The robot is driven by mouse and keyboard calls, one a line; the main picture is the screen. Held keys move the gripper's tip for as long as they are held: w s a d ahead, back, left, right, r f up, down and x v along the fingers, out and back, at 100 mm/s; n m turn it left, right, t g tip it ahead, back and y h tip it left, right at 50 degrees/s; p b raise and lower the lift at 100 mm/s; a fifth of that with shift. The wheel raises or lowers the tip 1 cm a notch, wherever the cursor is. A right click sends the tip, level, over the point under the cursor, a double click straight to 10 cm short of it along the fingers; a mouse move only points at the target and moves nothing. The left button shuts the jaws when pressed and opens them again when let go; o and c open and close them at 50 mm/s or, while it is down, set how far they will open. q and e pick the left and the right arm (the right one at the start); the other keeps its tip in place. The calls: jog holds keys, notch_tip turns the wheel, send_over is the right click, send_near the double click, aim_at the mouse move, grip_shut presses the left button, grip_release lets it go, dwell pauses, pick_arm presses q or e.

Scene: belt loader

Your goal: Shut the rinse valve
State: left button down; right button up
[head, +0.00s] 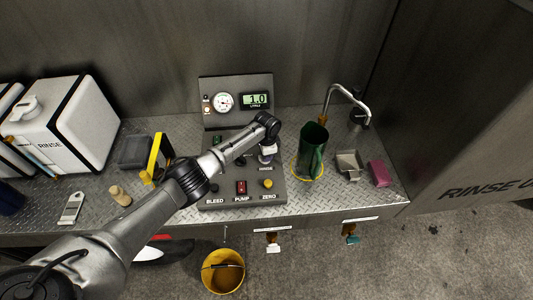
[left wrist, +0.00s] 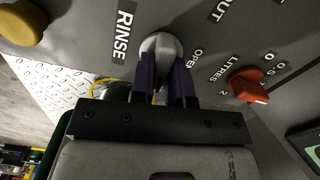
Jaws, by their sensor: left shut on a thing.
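The rinse valve is a pale grey knob (left wrist: 160,46) on the grey control panel (head: 215,190), beside the RINSE label, with an OPEN mark to its right in the left wrist view. My left gripper (left wrist: 168,78) is shut on this knob, its two dark fingers on either side. In the head view my left arm reaches over the panel, and the gripper (head: 267,142) is at the panel's right part, just above the RINSE label. The wrist partly hides the knob there. The knob's exact angle is hard to tell. My right gripper is not in view.
A green jug (head: 312,150) stands in a yellow ring below the bent spout (head: 345,92), right of the panel. The display (head: 256,100) reads 1.0. A red selector (left wrist: 248,87) and yellow ZERO button (head: 267,183) are near the valve. A yellow bucket (head: 223,282) stands on the floor.

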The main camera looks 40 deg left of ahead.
pick_arm(q)
jog(key=shift+m, duration=0.9)
jog(key=shift+d+r, duration=0.1)
jog(key=c, duration=1.1)
grip_release()
jog(key=shift+r, duration=0.25)
notch_tip(320, 180, up, 13)
jog(key=p, duration=0.1)
